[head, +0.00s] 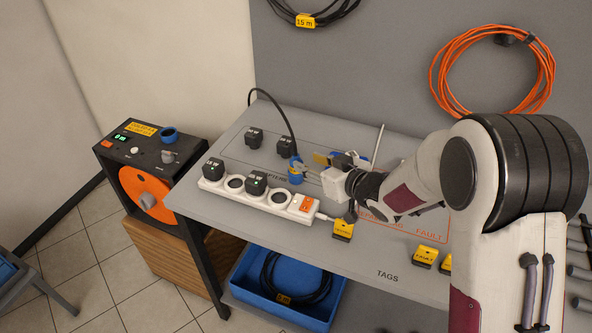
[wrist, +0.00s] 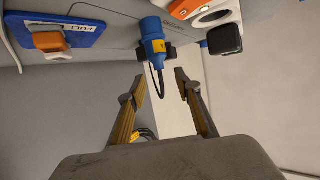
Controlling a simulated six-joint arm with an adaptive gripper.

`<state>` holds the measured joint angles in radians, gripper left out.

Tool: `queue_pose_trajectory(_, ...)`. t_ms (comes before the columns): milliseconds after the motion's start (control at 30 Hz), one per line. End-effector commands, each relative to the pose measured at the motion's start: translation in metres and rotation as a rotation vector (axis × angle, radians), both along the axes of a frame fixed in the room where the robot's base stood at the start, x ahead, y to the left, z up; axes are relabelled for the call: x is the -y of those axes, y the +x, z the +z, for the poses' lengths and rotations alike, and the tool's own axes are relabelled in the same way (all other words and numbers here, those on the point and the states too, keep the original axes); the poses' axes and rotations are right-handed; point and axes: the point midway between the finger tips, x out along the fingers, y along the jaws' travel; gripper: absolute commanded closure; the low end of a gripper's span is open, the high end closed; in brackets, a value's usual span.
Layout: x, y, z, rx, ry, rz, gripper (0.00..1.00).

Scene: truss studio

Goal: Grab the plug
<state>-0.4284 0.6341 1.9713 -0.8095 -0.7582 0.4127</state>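The blue plug (head: 295,175) stands on the grey bench, with a black cable arching up and back from it. In the wrist view the plug (wrist: 153,38) is in the upper middle, with a yellow label and its cable bending down. My gripper (wrist: 160,82) is open and empty. Its fingertips are apart, on either side of the cable in the picture, with the plug body beyond them. In the head view my gripper (head: 307,171) is just right of the plug. Whether a finger touches it cannot be told there.
A white power strip (head: 245,193) with black adapters and an orange switch lies in front. Two black adapters (head: 285,148) stand behind. A blue board with an orange part (wrist: 52,41) is close by. Yellow tags (head: 343,230) lie at the front right.

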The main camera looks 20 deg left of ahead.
Motion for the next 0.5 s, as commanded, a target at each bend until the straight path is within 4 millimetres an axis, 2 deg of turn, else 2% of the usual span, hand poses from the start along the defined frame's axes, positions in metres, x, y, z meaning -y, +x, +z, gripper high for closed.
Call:
queue_pose_trajectory(233,-0.003,0.002,-0.001,0.000,-0.001,-0.001,0.66)
queue_pose_trajectory(500,-0.017,0.011,-0.008,0.001,-0.002,-0.001,0.66)
